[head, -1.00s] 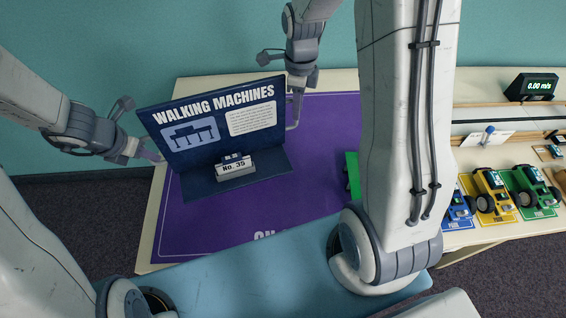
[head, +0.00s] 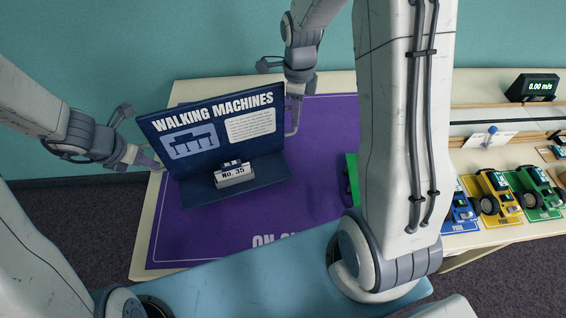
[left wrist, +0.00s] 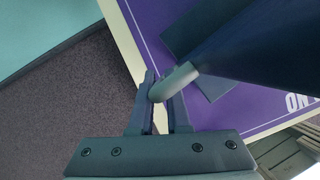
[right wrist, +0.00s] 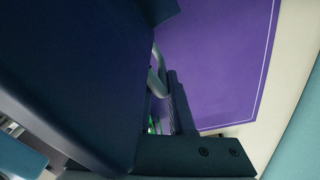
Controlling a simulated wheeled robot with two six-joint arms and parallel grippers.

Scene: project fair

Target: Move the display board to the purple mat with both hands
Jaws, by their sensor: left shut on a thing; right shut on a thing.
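The dark blue display board (head: 200,158) reads "WALKING MACHINES" and stands upright over the left part of the purple mat (head: 318,150). My left gripper (head: 158,166) is shut on the handle at the board's left edge; the grey handle (left wrist: 176,80) shows between the fingers in the left wrist view. My right gripper (head: 294,98) is at the board's right edge, shut on the handle (right wrist: 157,72) there. I cannot tell whether the base touches the mat.
A light table (head: 140,262) carries the mat. A green object (head: 351,178) is partly hidden behind my arm. At right are a blue, a yellow (head: 490,192) and a green toy vehicle (head: 538,187) and a speed display (head: 532,87). A blue surface (head: 270,278) lies in front.

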